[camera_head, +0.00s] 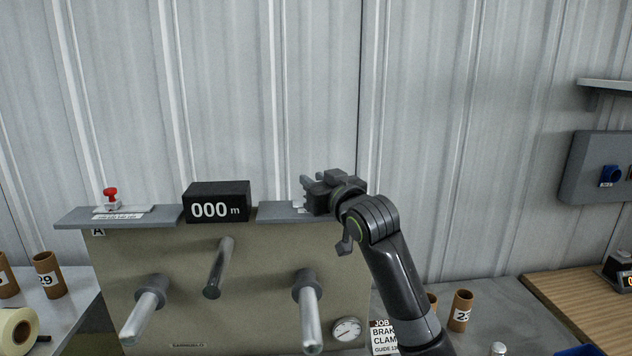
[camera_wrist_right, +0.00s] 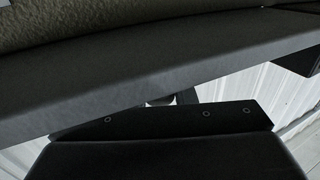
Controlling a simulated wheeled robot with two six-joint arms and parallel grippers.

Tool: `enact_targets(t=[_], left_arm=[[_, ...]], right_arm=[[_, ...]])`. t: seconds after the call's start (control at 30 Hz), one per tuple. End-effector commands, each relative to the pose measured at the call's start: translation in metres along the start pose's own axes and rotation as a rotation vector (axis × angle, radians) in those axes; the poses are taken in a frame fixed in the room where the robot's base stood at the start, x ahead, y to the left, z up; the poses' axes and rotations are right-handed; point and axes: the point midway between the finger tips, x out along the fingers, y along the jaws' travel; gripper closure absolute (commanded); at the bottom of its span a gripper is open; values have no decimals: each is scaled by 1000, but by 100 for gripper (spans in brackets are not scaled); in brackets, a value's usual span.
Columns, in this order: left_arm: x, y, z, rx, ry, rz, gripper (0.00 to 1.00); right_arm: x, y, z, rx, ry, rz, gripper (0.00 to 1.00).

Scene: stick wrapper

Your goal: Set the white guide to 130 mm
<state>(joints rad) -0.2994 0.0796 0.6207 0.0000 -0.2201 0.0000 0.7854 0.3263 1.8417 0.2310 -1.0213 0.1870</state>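The machine (camera_head: 255,262) has a grey top ledge (camera_head: 165,214) and several metal rollers on its front. My right gripper (camera_head: 306,194) is at the right part of the ledge, pointing left. A small white piece (camera_head: 297,205) shows just beside its fingers; I cannot tell if it is the white guide, as the gripper covers that spot. The wrist view shows the grey ledge (camera_wrist_right: 190,75) close up and dark gripper parts, with no clear grasp. Whether the fingers are open or shut is unclear. My left gripper is not in view.
A black counter (camera_head: 216,202) reads 000 m. A red knob (camera_head: 110,194) stands on a white plate at the ledge's left. A dial (camera_head: 346,330) is low on the front. A partly covered job card (camera_head: 383,338) mentions the guide. Cardboard tubes (camera_head: 48,275) stand left and right.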

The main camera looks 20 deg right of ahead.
Motion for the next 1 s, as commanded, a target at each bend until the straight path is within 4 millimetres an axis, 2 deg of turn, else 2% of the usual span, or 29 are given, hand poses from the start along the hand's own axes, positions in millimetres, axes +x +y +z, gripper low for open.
enact_targets(t=[0.03,0.17,0.37,0.57,0.8,0.83,0.97,1.0], left_arm=[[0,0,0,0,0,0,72],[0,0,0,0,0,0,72],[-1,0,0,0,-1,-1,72],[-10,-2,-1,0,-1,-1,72],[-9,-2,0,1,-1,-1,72],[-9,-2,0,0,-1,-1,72],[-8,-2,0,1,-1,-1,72],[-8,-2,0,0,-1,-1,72]], right_arm=[[0,0,0,0,0,0,83],[0,0,0,0,0,0,100],[0,0,0,0,-1,0,100],[-1,4,-1,0,-2,1,100],[-1,4,0,0,-1,0,100],[-1,4,0,0,0,0,75],[-1,4,0,0,0,0,58],[-1,4,0,0,0,0,57]])
